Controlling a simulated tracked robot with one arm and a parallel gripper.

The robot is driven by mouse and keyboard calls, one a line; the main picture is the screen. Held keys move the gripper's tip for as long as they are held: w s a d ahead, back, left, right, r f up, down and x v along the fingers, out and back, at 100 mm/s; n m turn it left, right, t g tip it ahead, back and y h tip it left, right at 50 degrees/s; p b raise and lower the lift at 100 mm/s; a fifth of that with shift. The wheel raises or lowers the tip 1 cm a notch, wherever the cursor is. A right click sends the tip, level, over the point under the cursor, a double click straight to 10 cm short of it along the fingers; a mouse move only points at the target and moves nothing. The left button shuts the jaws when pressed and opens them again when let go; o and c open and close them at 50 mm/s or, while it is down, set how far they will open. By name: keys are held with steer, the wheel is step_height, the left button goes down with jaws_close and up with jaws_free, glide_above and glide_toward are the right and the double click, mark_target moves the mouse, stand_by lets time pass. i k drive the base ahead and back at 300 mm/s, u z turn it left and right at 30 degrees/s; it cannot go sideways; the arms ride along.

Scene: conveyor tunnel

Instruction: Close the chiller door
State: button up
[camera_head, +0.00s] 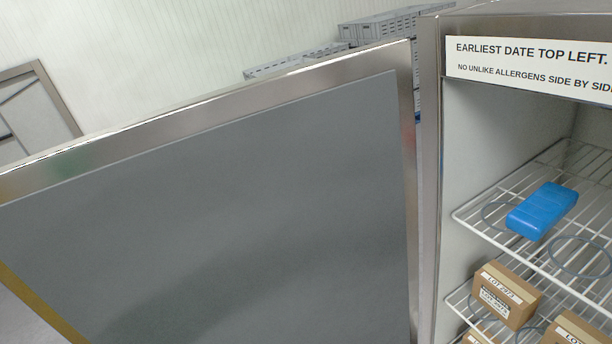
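The chiller door (240,200) is a large grey panel with a shiny metal rim. It stands open and fills the left and middle of the view. Its right edge is beside the chiller's front post (430,180). The open chiller (455,150) is at the right, with its inside showing. My gripper is not in view, so its fingers and any contact with the door cannot be seen. The door's lower part is cut off by the bottom of the picture.
Inside the chiller, a blue pack (543,210) lies on the upper wire shelf (480,222). Brown boxes (506,293) sit on the lower shelf. A white sign (530,65) is across the chiller's top. Grey crates (385,25) stand behind the door. A framed opening (40,110) is far left.

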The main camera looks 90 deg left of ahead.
mark_target(280, 207)
steer(key=z, duration=1.7)
steer(key=k, duration=2.9)
steer(key=u, duration=1.2)
